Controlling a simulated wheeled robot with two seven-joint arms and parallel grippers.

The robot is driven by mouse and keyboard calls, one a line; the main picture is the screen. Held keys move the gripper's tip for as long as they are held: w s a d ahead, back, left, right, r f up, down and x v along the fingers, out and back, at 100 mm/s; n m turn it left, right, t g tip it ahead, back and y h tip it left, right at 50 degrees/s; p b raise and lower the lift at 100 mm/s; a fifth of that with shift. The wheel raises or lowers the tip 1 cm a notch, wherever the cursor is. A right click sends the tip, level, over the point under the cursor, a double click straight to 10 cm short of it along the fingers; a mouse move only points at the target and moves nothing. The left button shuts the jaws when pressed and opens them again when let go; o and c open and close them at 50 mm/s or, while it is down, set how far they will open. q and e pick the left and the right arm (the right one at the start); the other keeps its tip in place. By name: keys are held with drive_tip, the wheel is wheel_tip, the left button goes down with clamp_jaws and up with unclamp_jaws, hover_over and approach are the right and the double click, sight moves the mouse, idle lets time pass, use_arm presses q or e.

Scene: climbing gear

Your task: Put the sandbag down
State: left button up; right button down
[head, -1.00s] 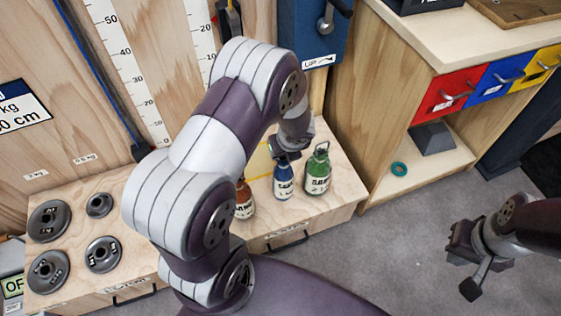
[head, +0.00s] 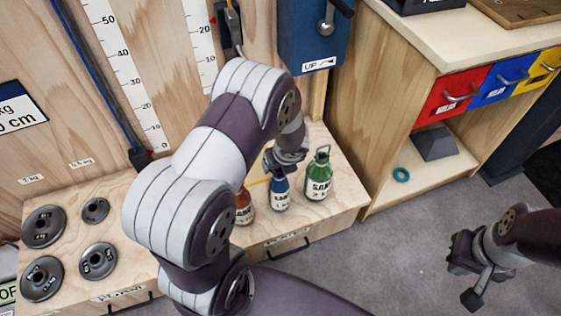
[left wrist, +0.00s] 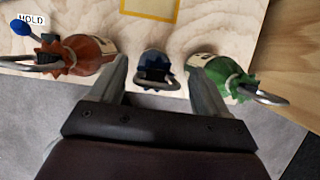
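The sandbags are bottle-shaped with metal rings on top. The blue sandbag (head: 280,195) stands upright on the wooden bench, between a brown one (head: 244,207) and a green one (head: 319,180). My left gripper (head: 277,168) is just above the blue sandbag. In the left wrist view, my left gripper (left wrist: 157,75) has its fingers wide apart, with the blue sandbag (left wrist: 153,62) and its ring between them; I see no finger touching it. The brown (left wrist: 90,50) and green (left wrist: 215,68) sandbags are outside the fingers. My right gripper (head: 463,255) hangs empty over the floor; its finger gap is unclear.
A yellow outline (left wrist: 150,8) marks the bench behind the blue sandbag. Several weight plates (head: 98,260) lie at left. A blue box (head: 314,35) with a crank hangs above. A drawer cabinet (head: 390,110) stands at right. Grey floor (head: 400,240) is open in front.

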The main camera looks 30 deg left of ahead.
use_arm(q)
drive_tip(key=s+d+r+n+h+p, duration=0.1)
drive_tip(key=s+d+r+n+p, duration=0.2)
drive_tip(key=s+r+n, duration=0.3)
drive_tip(key=s+d+r+n+g+h+p, duration=0.1)
drive_tip(key=s+d+r+n, duration=0.4)
drive_tip(key=r+n, duration=0.9)
drive_tip(key=s+n+h+p, duration=0.1)
drive_tip(key=s+n, duration=0.1)
drive_tip(key=n, duration=0.4)
drive_tip(key=shift+s+d+g+p, duration=0.15)
drive_tip(key=shift+s+g+p, duration=0.15)
drive_tip(key=shift+p, duration=0.1)
